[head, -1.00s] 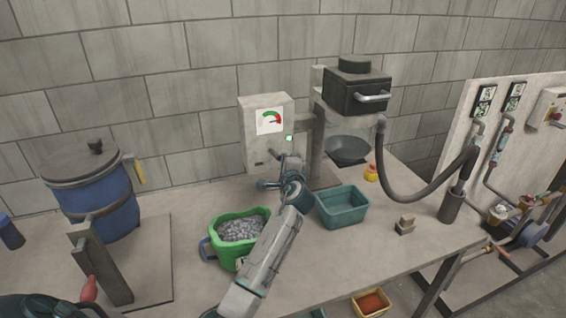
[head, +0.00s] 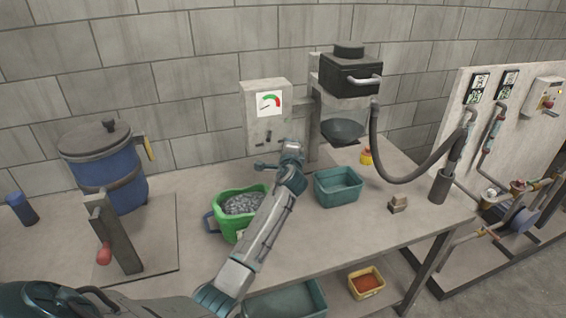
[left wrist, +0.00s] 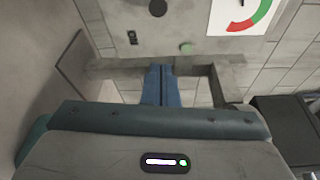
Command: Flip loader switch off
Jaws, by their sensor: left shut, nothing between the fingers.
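The loader's grey control box (head: 252,117) stands at the back of the table, with a red-green dial (head: 269,104) on its face. In the left wrist view, which is rolled sideways, a small black switch (left wrist: 132,38), a dark round knob (left wrist: 157,8) and a green lamp (left wrist: 186,48) show on it. My left gripper (head: 290,146) is in front of the box's lower right part and hides it in the head view. Its blue fingers (left wrist: 161,80) are shut and empty, close to the switch and lamp. I cannot tell whether they touch the box. My right gripper is not in view.
The black hopper (head: 350,75) stands right of the box. A green bucket of grey pellets (head: 240,205) stands near my left forearm, with a teal bin (head: 338,187) to its right. A hose (head: 400,178) arches at the right. A blue lidded drum (head: 105,185) is at the left.

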